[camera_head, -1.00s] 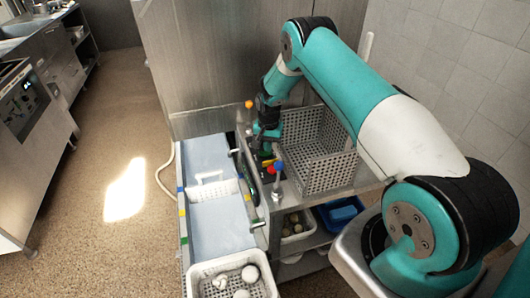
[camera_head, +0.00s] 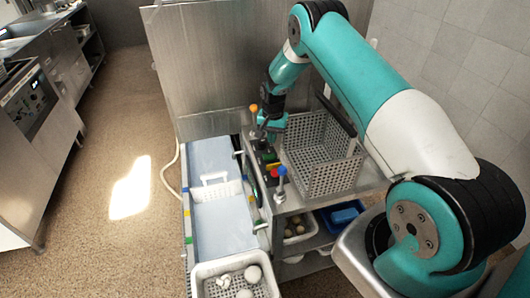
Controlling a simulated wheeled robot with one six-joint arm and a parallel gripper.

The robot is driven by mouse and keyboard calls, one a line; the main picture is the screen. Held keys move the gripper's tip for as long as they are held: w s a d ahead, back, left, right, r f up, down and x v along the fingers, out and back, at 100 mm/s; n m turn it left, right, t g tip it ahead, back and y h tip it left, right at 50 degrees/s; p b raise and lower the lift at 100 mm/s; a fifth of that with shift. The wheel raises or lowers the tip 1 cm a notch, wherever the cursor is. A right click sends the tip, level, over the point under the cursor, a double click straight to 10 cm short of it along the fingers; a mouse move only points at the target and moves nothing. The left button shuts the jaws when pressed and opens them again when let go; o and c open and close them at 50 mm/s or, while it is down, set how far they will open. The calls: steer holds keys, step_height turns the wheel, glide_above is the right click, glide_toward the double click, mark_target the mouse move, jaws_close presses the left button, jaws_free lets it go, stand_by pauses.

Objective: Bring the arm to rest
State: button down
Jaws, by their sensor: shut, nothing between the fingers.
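My teal arm reaches over the metal station, with its elbow high and its wrist pointing down. My gripper (camera_head: 264,134) is at the lower end, small and dark, just above the left edge of the counter, beside a lever with an orange knob (camera_head: 254,108). Its fingers are shut and I see nothing held. An empty grey perforated basket (camera_head: 335,178) stands on the counter to its right, apart from it.
A lever with a blue knob (camera_head: 281,170) stands in front of my gripper, near coloured buttons. A white basket (camera_head: 205,272) with pale round things is at the front. The floor at left is clear.

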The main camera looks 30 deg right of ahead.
steer(key=s+a+r+n+y+b, duration=0.1)
steer(key=s+a+r+n, duration=0.3)
steer(key=a+r, duration=0.55)
steer(key=s+a+r+n+y+b, duration=0.1)
steer(key=s+a+r+n, duration=0.25)
steer(key=a+r, duration=0.6)
steer(key=s+a+r+n, duration=0.2)
steer(key=s+r+n, duration=0.1)
steer(key=s, duration=0.6)
steer(key=s+a+r+n+y, duration=0.1)
steer(key=s+a+r+n, duration=0.1)
steer(key=s, duration=0.8)
steer(key=s+a+r+n+y+b, duration=0.1)
steer(key=s+a+r+n, duration=0.2)
steer(key=s+r, duration=0.3)
steer(key=s, duration=0.3)
steer(key=shift+s+a+r+n, duration=0.15)
steer(key=shift+s+n, duration=0.1)
steer(key=shift+n, duration=0.1)
